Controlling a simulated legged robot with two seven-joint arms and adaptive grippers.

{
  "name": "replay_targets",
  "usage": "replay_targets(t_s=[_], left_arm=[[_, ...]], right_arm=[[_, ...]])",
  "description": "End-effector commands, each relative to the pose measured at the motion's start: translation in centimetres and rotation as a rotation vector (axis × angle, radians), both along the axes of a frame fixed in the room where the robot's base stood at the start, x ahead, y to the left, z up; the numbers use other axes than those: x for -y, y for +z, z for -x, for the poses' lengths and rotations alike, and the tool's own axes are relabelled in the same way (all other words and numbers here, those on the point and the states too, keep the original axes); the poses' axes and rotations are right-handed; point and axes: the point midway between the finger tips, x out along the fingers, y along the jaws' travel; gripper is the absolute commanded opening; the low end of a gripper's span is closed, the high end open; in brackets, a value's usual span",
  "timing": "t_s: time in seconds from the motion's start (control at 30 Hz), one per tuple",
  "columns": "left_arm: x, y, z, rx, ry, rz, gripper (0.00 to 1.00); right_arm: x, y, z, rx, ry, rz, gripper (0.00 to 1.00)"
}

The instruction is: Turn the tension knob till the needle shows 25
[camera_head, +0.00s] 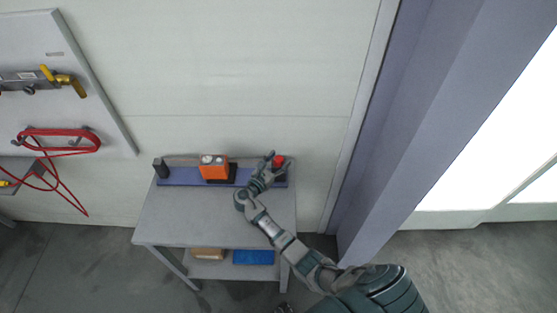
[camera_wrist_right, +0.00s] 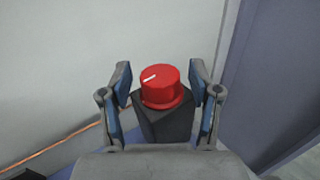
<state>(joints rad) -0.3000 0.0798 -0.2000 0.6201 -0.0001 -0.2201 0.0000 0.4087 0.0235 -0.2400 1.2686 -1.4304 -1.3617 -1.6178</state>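The red tension knob (camera_head: 278,161) sits at the right end of a blue rail on the table. In the right wrist view the knob (camera_wrist_right: 160,86) stands on a dark block, its white mark pointing to the left. My right gripper (camera_head: 269,161) is open around the knob. In the right wrist view its fingers (camera_wrist_right: 160,84) stand on either side with gaps, not touching the knob. An orange gauge box (camera_head: 213,168) with a pale dial on top sits mid-rail; the needle is too small to read. My left gripper is not in view.
The grey table (camera_head: 190,215) has a clear top in front of the blue rail (camera_head: 188,178). A black post (camera_head: 160,168) stands at the rail's left end. A purple column (camera_head: 385,170) rises to the right. A panel with a red hose (camera_head: 60,132) hangs at left.

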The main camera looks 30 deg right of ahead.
Motion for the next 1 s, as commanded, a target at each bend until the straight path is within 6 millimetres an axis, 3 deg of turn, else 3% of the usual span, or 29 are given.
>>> replay_targets(t_s=[0.33,0.8,1.0], left_arm=[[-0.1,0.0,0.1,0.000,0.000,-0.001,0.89],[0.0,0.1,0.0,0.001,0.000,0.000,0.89],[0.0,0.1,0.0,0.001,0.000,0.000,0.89]], right_arm=[[-0.8,0.3,0.3,0.006,0.002,0.003,0.63],[-9.3,0.1,4.1,0.002,0.002,0.001,0.63],[-10.8,0.1,4.8,0.002,0.000,0.002,0.63]])
